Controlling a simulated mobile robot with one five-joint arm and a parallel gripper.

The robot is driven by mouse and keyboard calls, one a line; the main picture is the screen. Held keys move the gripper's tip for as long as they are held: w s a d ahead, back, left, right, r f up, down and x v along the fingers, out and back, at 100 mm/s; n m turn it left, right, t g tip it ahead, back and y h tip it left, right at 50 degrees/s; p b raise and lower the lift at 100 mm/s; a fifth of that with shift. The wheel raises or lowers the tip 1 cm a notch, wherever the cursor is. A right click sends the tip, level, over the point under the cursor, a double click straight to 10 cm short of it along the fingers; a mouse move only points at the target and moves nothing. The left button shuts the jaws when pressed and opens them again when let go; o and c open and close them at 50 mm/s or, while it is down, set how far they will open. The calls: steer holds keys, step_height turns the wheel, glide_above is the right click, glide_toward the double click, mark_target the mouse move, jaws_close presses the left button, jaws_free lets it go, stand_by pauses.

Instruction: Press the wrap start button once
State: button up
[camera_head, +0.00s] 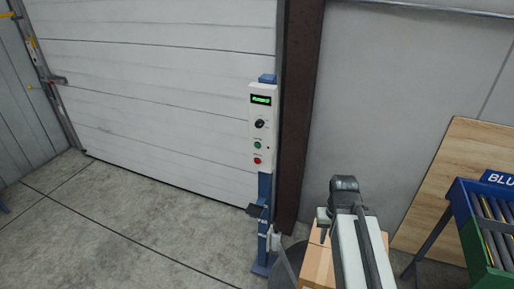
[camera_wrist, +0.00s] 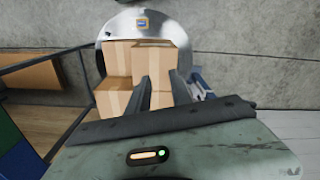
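A white control panel (camera_head: 262,125) stands on a blue post (camera_head: 264,190) in front of the white roll-up door in the head view. From top to bottom it has a green-lit display (camera_head: 261,100), a black knob (camera_head: 260,124), a green button (camera_head: 257,145) and a red button (camera_head: 257,161). The small labels are too small to read. My arm reaches in from the lower right, right of the post and apart from the panel. In the wrist view my gripper (camera_wrist: 151,80) has its two dark fingers apart with nothing between them. The panel's buttons are not visible there.
Cardboard boxes (camera_head: 316,265) sit low beside my arm; a stack (camera_wrist: 120,60) shows in the wrist view before a round grey plate (camera_wrist: 116,29). A roller conveyor (camera_head: 480,235) stands at the right. The floor (camera_head: 120,235) left of the post is clear.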

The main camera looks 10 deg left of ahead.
jaws_close()
stand_by(1.4)
